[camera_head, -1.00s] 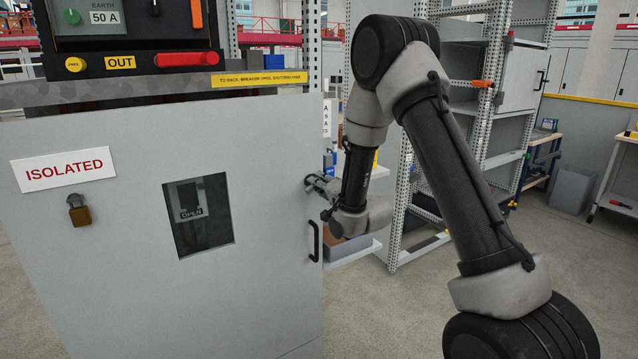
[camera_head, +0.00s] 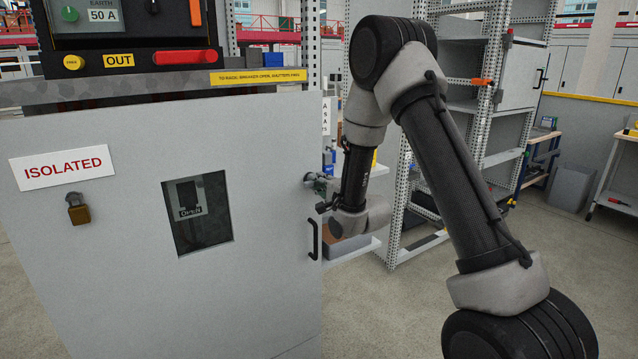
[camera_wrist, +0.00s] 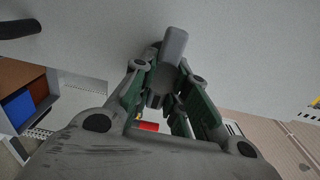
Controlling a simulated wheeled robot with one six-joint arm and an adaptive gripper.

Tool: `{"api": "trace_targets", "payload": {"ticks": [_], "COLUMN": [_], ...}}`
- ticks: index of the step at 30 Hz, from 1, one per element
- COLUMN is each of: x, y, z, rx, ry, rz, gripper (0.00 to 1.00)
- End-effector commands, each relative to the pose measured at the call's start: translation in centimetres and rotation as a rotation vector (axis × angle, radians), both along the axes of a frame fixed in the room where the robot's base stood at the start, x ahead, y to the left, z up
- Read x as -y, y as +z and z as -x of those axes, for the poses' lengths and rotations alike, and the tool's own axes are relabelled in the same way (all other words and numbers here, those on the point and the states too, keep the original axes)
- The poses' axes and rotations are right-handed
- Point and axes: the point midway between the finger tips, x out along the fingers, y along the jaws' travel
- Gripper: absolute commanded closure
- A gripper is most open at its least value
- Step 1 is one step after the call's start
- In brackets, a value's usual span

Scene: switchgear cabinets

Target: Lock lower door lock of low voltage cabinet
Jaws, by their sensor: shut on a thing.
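The grey cabinet door (camera_head: 100,270) fills the left of the head view, with a black pull handle (camera_head: 314,240) near its right edge. My gripper (camera_head: 320,184) is at that right edge, above the pull handle. In the wrist view my gripper (camera_wrist: 160,78) is shut on a grey, rod-like lock handle (camera_wrist: 174,46) that stands out against the door face. The fingers sit on both sides of its base. The lock's turned position cannot be told, and in the head view the lock is mostly hidden by my gripper.
An ISOLATED sign (camera_head: 62,167), a brass padlock (camera_head: 78,213) and a window (camera_head: 198,214) are on the door. Controls (camera_head: 130,60) sit above it. A perforated rack (camera_head: 403,200) stands behind my arm. Open floor (camera_head: 400,310) lies right of the door.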

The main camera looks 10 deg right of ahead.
Motion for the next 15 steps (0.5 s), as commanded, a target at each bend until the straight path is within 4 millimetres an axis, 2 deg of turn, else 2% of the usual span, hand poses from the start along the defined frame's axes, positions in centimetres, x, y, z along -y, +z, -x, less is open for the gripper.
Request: {"api": "trace_targets", "payload": {"ticks": [7, 8, 11, 15], "x": [0.09, 0.09, 0.08, 0.04], "y": [-0.08, -0.08, -0.08, -0.05], "z": [0.01, 0.01, 0.02, 0.01], "rx": [-0.002, -0.002, -0.002, -0.001], "ry": [-0.002, -0.002, -0.002, -0.001], "rz": [0.000, 0.000, 0.001, 0.000], "gripper": [1.00, 0.82, 0.64, 0.62]}}
